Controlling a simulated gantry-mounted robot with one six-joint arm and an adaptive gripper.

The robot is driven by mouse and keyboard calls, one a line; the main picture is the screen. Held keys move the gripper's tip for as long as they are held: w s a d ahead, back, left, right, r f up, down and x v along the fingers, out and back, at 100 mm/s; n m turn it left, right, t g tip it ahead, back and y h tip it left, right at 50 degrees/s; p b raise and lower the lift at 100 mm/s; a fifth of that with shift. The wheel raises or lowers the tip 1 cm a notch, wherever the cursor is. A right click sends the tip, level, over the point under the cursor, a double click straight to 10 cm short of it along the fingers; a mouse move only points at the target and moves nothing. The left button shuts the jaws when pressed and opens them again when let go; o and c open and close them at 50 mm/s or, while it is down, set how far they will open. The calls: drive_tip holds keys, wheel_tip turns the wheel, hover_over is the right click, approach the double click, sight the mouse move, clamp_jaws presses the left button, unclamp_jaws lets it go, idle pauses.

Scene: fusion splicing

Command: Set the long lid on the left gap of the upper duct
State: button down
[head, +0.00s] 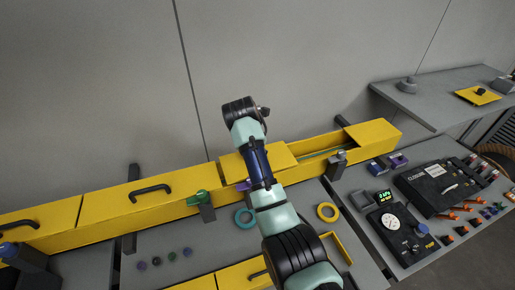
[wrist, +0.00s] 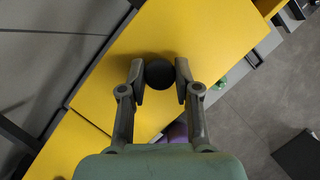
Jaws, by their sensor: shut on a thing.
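The upper duct (head: 330,150) is a long yellow channel along the wall. A yellow lid, the long lid (head: 281,154), lies over or just above its middle stretch; I cannot tell if it touches. In the wrist view the lid (wrist: 205,40) fills much of the picture, and my gripper (wrist: 160,70) is shut on its round black knob (wrist: 158,76). The lid's lower-left end lies close beside another yellow lid (wrist: 72,145). In the head view my arm hides the jaws and part of the lid.
A handled lid (head: 105,207) covers the duct left of the held lid. Right of it the duct is open, with a green line inside. A green-topped clamp (head: 200,198) stands in front.

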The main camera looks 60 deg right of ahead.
idle(0.4)
drive_tip(key=c, duration=0.7)
unclamp_jaws()
drive_tip(key=shift+f, duration=0.1)
drive_tip(key=shift+c, duration=0.2)
drive_tip(key=v, duration=0.7)
drive_tip(key=shift+r, duration=0.25)
drive_tip(key=shift+a, duration=0.15)
